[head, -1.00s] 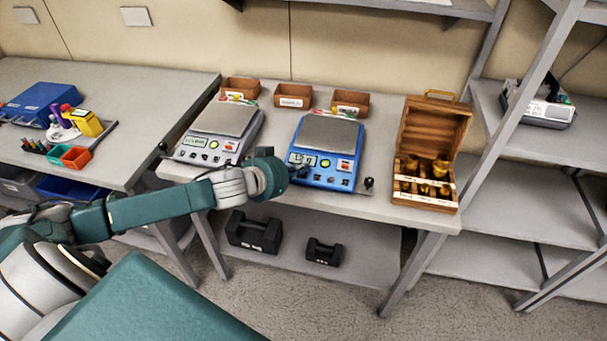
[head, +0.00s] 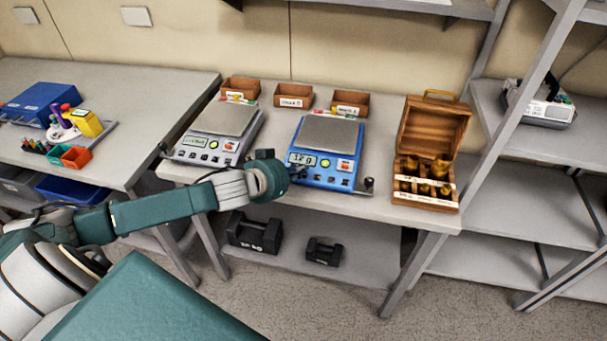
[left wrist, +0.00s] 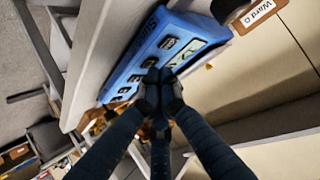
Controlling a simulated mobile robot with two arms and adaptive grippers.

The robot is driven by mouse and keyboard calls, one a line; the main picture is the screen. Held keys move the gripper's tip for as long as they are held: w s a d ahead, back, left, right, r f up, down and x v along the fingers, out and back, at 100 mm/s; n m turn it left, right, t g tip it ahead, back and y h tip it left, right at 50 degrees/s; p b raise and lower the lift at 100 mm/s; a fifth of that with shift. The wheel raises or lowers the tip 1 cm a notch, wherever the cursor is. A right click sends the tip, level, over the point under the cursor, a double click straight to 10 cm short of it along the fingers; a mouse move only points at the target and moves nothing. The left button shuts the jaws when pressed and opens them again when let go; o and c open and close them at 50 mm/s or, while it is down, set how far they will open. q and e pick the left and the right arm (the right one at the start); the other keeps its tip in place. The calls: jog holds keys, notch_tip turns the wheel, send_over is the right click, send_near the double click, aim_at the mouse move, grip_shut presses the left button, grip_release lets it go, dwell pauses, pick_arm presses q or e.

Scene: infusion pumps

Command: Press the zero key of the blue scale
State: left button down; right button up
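The blue scale (head: 318,179) stands on the middle table with a grey weighing plate (head: 327,130). Its sloped front has a lit display (head: 302,159), a yellow-green round key (head: 325,163), a red-and-white label and a row of small keys whose lettering is too small to read. My left gripper (head: 297,173) is at the scale's front left corner, partly hidden by my own wrist. In the left wrist view, its fingers (left wrist: 158,78) are together with nothing visible between them, in front of the blue panel (left wrist: 150,55). Contact with a key cannot be told. My right gripper is not in view.
A grey scale (head: 212,146) stands to the left of the blue one. A wooden weight box (head: 427,197) with its lid open is to the right. Small brown bins (head: 293,96) line the back. Black dumbbell-like weights (head: 323,251) sit on the lower shelf.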

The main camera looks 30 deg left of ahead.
pick_arm(q)
jog(key=shift+w+f, duration=0.1)
jog(key=shift+f, duration=0.2)
dwell(0.5)
jog(key=shift+s+r+p, duration=0.2)
jog(key=shift+r+p, duration=0.5)
jog(key=shift+p, duration=0.1)
jog(key=r+p, duration=0.2)
jog(key=s+r+p, duration=0.1)
jog(key=r+p, duration=0.1)
jog(key=p, duration=0.1)
jog(key=shift+s+d+r, duration=0.15)
jog(key=shift+d+r, duration=0.05)
jog(key=shift+r, duration=0.2)
dwell(0.4)
